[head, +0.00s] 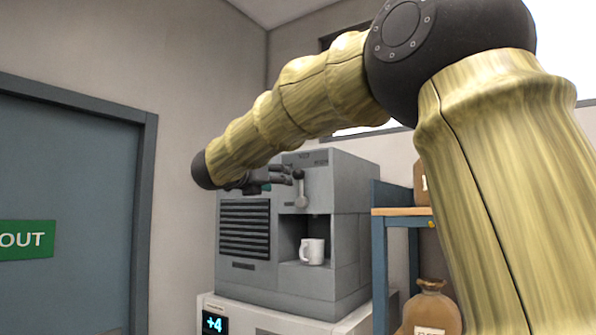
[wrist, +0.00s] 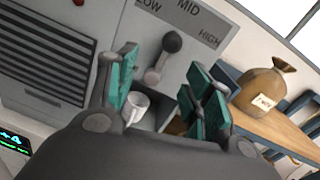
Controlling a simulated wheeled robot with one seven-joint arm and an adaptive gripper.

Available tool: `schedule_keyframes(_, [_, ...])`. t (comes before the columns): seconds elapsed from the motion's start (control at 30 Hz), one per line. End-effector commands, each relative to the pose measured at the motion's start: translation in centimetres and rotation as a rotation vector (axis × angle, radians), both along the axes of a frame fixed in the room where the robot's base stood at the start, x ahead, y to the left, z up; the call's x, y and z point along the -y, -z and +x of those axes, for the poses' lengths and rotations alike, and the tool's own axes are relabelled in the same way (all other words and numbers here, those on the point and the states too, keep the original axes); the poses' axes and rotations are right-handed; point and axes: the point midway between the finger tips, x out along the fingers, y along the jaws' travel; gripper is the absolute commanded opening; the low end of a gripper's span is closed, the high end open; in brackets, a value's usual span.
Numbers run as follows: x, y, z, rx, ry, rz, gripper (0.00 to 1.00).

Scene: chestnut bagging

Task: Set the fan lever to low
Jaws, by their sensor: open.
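The fan lever (wrist: 171,44) is a grey arm with a dark round knob on the front of a grey machine (head: 343,187). It points straight up its panel, toward the MID mark (wrist: 188,9), between LOW (wrist: 148,4) and HIGH (wrist: 209,38). In the head view the lever (head: 301,195) stands upright just right of my gripper (head: 286,175). In the wrist view my gripper (wrist: 158,85) is open and empty, its teal-padded fingers either side of the lever's lower end. I see no contact, and cannot tell how far the lever is from the fingertips.
A white mug (head: 312,251) stands in the machine's niche below the lever. A vent grille (head: 245,228) is on the left. A blue-framed shelf (head: 400,212) with brown sacks (head: 432,308) stands close on the right. A display (head: 214,322) reads +4. A door (head: 62,215) is far left.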

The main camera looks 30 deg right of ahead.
Motion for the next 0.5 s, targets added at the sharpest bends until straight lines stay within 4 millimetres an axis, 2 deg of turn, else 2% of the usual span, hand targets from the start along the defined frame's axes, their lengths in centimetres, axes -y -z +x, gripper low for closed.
schedule_keyframes(0.03, [0.1,-1.4,-0.6,0.032,0.005,0.020,0.51])
schedule_keyframes(0.13, [0.2,-2.5,-1.2,0.066,0.011,0.042,0.51])
schedule_keyframes(0.27, [0.9,-2.9,-1.0,0.075,0.014,0.048,0.51])
schedule_keyframes(0.5, [3.8,-3.1,0.4,0.071,0.014,0.047,0.51])
